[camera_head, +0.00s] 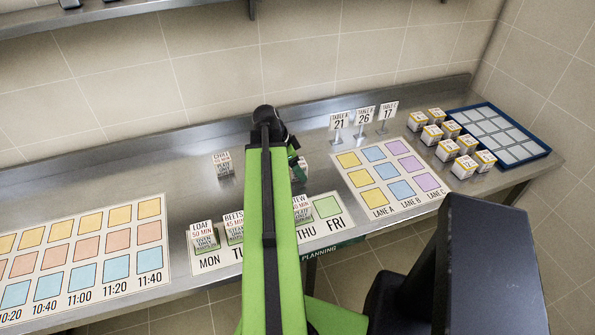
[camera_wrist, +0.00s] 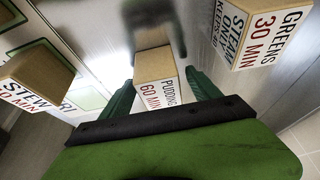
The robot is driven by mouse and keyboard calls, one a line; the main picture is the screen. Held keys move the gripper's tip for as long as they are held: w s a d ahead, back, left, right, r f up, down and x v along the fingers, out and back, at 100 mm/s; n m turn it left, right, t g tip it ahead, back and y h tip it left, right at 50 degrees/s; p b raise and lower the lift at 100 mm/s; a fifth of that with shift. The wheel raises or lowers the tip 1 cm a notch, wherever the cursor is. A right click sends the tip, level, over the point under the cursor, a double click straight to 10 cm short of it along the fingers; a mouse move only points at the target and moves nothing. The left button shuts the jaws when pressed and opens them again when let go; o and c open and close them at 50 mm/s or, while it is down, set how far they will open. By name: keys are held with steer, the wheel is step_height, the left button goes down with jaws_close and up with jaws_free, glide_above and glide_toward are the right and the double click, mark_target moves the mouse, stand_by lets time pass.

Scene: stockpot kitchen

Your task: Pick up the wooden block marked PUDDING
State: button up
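The PUDDING block (camera_wrist: 155,68), a wooden cube with a white label reading PUDDING 60 MIN, is in the middle of the wrist view. My gripper (camera_wrist: 160,92) has its dark green fingers apart, one on each side of this block. Narrow gaps show between the fingers and the block, so it does not look gripped. In the head view my arm hides most of this area. A block (camera_head: 302,169) partly shows beside my gripper (camera_head: 295,160) there, but its label is unreadable.
A GREENS block (camera_wrist: 262,35) stands close on the right in the wrist view, a STEW block (camera_wrist: 37,75) on the left. In the head view, a CHILI block (camera_head: 222,164), LOAF block (camera_head: 203,236) and BEETS block (camera_head: 234,228) stand left of my arm. Sign stands (camera_head: 362,118) are right.

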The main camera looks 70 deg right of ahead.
steer(key=c, duration=1.5)
steer(key=shift+o, duration=0.2)
